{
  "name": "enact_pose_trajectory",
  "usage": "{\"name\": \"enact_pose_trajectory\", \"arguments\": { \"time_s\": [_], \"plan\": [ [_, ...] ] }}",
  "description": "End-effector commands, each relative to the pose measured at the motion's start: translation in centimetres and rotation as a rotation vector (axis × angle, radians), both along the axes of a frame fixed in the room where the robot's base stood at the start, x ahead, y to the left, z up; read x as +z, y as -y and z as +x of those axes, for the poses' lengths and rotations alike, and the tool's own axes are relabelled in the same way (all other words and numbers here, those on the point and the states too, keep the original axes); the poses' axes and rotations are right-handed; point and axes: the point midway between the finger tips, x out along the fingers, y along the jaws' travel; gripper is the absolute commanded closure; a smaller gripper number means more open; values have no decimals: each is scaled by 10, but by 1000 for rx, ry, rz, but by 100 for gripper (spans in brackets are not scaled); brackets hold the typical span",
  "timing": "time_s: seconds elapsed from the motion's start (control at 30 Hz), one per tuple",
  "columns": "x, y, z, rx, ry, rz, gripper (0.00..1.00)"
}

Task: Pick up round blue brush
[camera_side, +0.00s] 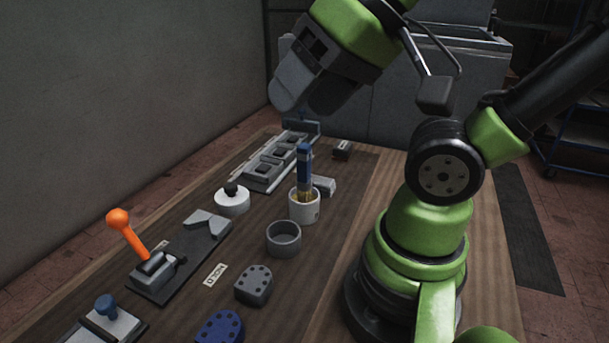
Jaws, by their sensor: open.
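A brush with a blue upright handle (304,165) stands in a white cup (304,209) near the middle of the table. A tan part shows at the cup's mouth, and the brush's lower end is hidden inside the cup. Whether the handle is round is too small to tell. My gripper (307,98) is above the brush at the top of the view, tilted, with its grey fingers open. It is apart from the brush, and nothing shows between the fingers.
A grey open ring-shaped cup (284,239) stands in front of the white cup. A grey rack (277,162) lies behind. An orange-handled lever (127,232) rises at left. A blue block (220,328) lies in front.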

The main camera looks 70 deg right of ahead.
Motion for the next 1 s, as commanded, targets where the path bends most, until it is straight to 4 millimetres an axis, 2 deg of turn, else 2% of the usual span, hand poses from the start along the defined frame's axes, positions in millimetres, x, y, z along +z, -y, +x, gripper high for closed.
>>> {"name": "enact_pose_trajectory", "arguments": {
  "time_s": [0.13,0.27,0.4,0.57,0.8,1.0],
  "plan": [
    [-10,3,2,46,-75,-58,40],
    [-34,12,4,178,-274,-221,40],
    [-63,31,6,399,-548,-464,40],
    [-88,54,12,679,-846,-742,40],
    [-118,79,40,1130,-1235,-1164,40],
    [-139,84,66,1419,-1425,-1429,40]
  ]
}}
